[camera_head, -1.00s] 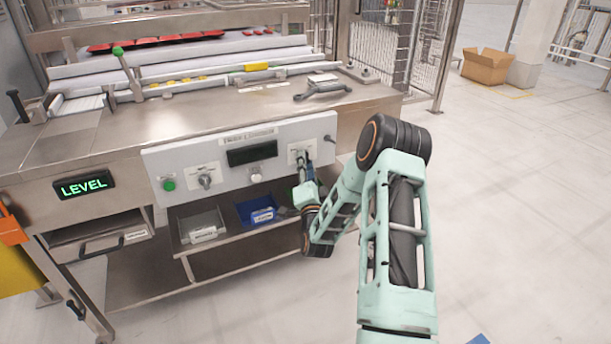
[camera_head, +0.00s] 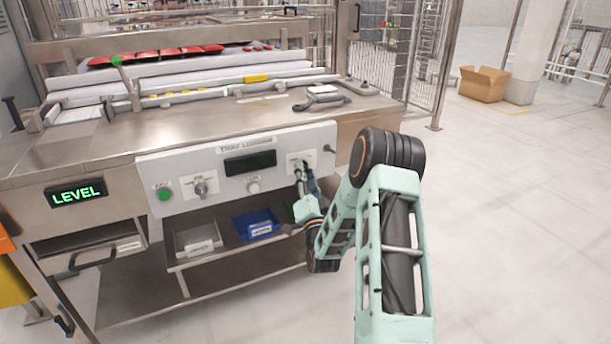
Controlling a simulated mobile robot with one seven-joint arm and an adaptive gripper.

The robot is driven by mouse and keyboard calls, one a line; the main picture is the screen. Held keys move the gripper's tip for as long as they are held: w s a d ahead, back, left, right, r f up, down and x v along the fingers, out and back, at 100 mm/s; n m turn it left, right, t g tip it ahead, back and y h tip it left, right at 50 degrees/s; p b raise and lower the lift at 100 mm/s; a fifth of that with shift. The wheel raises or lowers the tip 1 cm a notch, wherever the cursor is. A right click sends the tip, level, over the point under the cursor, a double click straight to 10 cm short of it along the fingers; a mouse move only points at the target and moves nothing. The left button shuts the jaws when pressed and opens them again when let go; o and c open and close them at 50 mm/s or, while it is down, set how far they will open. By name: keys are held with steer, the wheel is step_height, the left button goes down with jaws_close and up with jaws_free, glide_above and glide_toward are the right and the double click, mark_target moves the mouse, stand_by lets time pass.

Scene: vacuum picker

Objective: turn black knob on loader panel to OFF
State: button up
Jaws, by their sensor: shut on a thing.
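The pale loader panel (camera_head: 225,167), labelled "TRAY LOADER", is on the front of the steel machine. My gripper (camera_head: 301,170) is at the right end of this panel, against the right-hand control under a small white label plate (camera_head: 295,158). It is shut on the black knob there, which is mostly hidden by the fingers. I cannot read the knob's position or its OFF mark. My arm comes up to it from the lower right.
The panel also bears a green button (camera_head: 166,195), a selector knob (camera_head: 201,189), a dark display (camera_head: 250,163) and a pale knob (camera_head: 253,187). A grey bin (camera_head: 197,240) and a blue bin (camera_head: 257,224) sit on the shelf below.

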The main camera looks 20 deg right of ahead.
steer(key=o, duration=1.1)
steer(key=shift+o, duration=0.2)
steer(key=v, duration=1.2)
steer(key=shift+r, duration=0.1)
